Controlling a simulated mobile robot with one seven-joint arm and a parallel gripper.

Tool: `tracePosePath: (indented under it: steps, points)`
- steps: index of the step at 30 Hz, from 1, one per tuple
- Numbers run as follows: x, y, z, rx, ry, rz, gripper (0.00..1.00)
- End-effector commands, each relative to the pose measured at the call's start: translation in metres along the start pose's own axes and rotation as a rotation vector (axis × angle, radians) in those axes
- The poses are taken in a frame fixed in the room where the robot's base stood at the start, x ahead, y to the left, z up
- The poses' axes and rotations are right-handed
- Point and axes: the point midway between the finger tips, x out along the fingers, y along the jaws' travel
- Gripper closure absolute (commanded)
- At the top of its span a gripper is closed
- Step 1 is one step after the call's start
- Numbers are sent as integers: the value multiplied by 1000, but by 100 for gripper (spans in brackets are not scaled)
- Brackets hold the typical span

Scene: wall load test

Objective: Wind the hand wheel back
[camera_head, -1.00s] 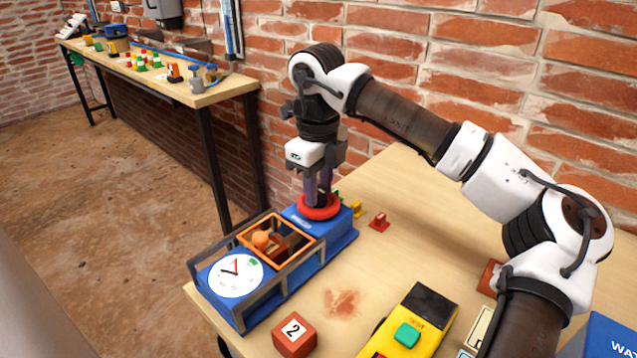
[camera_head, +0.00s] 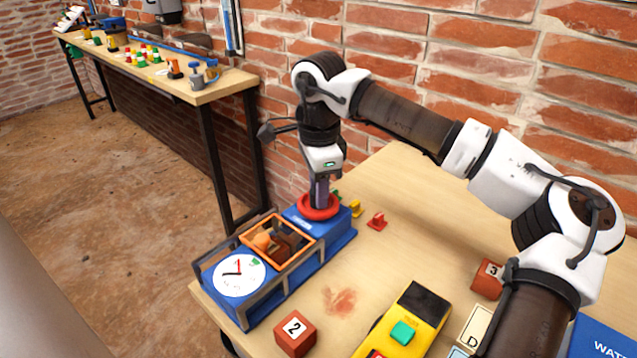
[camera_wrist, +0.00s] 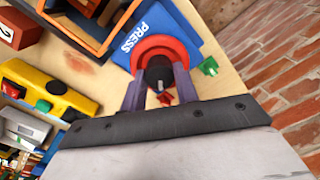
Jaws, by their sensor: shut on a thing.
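The red hand wheel (camera_head: 318,207) sits on top of the blue press (camera_head: 340,237) at the table's back left edge. It also shows in the wrist view (camera_wrist: 160,50), beside white "PRESS" lettering. My gripper (camera_head: 319,203) points straight down over the wheel, its two fingers shut on the wheel's dark centre hub. In the wrist view the fingers (camera_wrist: 152,92) stand on either side of the hub. The press has an orange-framed window (camera_head: 277,240) with an orange and brown part inside. A white dial (camera_head: 239,276) with a red and a black hand is at the front end.
A red block marked 2 (camera_head: 295,333), a yellow device with a green button (camera_head: 404,332) and a block marked 3 (camera_head: 488,280) stand on the table. Small red (camera_head: 377,221) and yellow (camera_head: 355,208) pieces lie right of the press. A brick wall (camera_head: 430,60) is close behind.

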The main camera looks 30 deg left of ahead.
Motion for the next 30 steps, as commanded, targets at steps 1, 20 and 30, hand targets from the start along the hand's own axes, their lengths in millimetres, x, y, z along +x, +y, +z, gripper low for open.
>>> tracePosePath:
  steps: [1, 20, 30]
  points:
    - [-2, 0, 0, -42, -1, -2, 93]
    - [-1, -1, 0, -547, -11, -3, 93]
    - [-1, -1, 0, -650, -12, -3, 93]
